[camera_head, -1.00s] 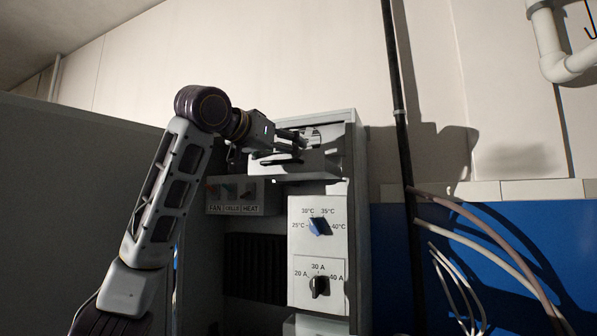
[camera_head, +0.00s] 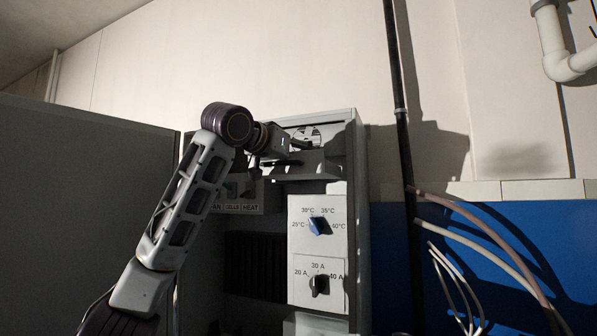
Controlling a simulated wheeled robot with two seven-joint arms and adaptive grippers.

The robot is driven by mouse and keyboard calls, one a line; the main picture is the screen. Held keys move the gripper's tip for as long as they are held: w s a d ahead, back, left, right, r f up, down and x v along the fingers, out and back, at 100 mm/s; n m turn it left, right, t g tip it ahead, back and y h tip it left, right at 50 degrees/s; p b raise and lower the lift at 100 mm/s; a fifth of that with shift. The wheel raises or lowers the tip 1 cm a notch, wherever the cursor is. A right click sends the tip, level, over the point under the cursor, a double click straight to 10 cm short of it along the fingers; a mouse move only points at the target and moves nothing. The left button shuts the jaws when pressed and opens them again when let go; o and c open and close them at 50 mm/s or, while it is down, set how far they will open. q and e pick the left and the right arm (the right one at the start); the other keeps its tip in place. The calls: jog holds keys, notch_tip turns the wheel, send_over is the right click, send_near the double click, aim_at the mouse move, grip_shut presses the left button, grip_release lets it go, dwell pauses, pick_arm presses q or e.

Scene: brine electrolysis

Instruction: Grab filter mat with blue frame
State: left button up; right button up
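No filter mat with a blue frame can be made out in the head view. My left arm comes in from the lower left, and my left gripper (camera_head: 300,150) is at the upper part of the grey cabinet (camera_head: 354,230). It is in front of a round fan grille (camera_head: 307,133) and above a grey ledge (camera_head: 318,170). The fingers are dark and seen from the side, so I cannot tell whether they are open or hold anything. My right gripper is not in view.
A grey panel (camera_head: 80,210) stands at left. A black vertical pipe (camera_head: 405,150) and loose hoses (camera_head: 490,235) are at right.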

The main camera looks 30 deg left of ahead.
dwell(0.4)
pick_arm(q)
jog(key=c, duration=1.1)
jog(key=shift+s+r, duration=0.1)
jog(key=shift+r, duration=0.05)
jog(key=shift+s+r+b, duration=0.15)
jog(key=shift+r+b, duration=0.2)
jog(key=shift+r, duration=3)
jog(key=shift+s+b, duration=0.45)
jog(key=shift+s, duration=0.2)
jog(key=shift+s+d+b, duration=0.2)
jog(key=shift+s+b, duration=0.65)
jog(key=shift+s, duration=2.2)
jog(key=shift+s+d+b, duration=0.15)
jog(key=shift+s+b, duration=0.75)
jog(key=shift+s, duration=2.15)
jog(key=shift+s+d+b, duration=0.2)
jog(key=shift+s+b, duration=0.65)
jog(key=shift+s, duration=2.2)
